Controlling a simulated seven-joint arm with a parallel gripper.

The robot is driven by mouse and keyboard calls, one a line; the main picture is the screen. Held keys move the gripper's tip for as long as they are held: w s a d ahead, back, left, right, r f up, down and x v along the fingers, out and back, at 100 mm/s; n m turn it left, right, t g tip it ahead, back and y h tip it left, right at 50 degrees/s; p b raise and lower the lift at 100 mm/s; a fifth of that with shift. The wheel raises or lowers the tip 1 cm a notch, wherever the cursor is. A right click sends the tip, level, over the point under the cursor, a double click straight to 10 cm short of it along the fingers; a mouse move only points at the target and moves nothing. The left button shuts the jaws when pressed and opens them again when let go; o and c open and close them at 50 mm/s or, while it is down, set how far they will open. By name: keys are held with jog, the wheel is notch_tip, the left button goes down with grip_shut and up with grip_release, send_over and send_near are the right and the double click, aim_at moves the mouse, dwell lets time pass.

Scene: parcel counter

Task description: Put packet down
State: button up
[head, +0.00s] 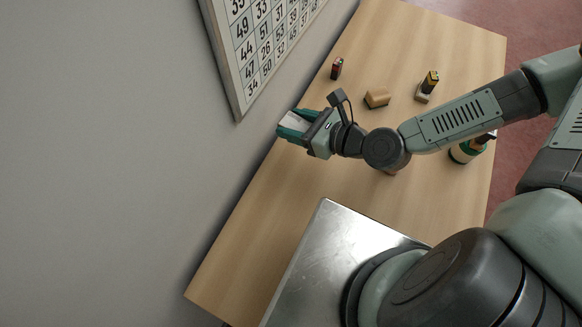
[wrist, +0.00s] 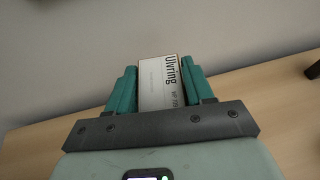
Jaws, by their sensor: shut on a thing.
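The packet (wrist: 160,84) is a white box with dark lettering reading "Ulvring" and brownish edges. It sits between the two green fingers of my gripper (wrist: 162,85), which are shut on it from both sides. In the head view my gripper (head: 290,127) is at the wall-side edge of the wooden counter (head: 255,235), and the pale packet (head: 296,122) shows between its fingers. I cannot tell how high the packet is above the counter. The packet's far end and underside are hidden.
A small red and dark item (head: 337,68), a tan block (head: 377,98) and a yellow-black item (head: 429,84) stand on the far counter. A green-and-white item (head: 464,152) is partly behind my arm. A number chart (head: 262,42) hangs on the wall. The counter's left-front part is clear.

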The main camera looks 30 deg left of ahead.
jog(key=s+d+n+g, duration=0.1)
jog(key=s+n+g, duration=0.1)
jog(key=s, duration=0.3)
send_over(291, 171)
notch_tip(291, 171, down, 5)
jog(key=shift+a+r, duration=0.1)
jog(key=shift+f, duration=2.15)
jog(key=shift+f, duration=0.15)
jog(key=o, duration=1.1)
